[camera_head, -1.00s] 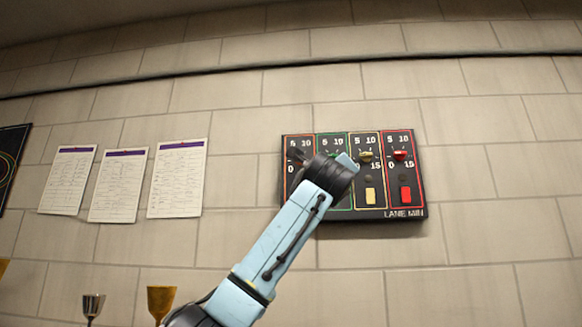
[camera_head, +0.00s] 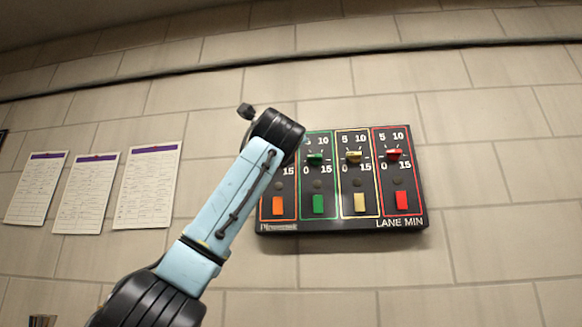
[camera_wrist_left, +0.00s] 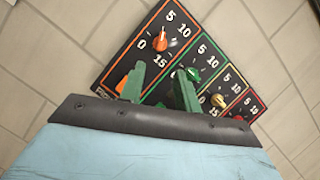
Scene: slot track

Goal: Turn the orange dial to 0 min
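The dark lane panel (camera_head: 342,228) is on the wall. In the head view its orange dial is hidden behind my left arm; the orange button (camera_head: 278,207) below shows. In the left wrist view the orange dial (camera_wrist_left: 160,42) is clear, with a pale pointer mark seemingly near the 5 side; its exact setting is hard to read. My left gripper (camera_wrist_left: 160,84) has two green fingers apart and nothing between them. It appears below the orange dial in that view, apart from it, with the fingers over the panel's lower part. My right gripper is out of view.
Green (camera_head: 315,159), yellow (camera_head: 354,157) and red (camera_head: 393,155) dials sit to the right of the orange lane, each above a button. Paper sheets (camera_head: 147,188) hang on the wall at left. The wall right of the panel is clear.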

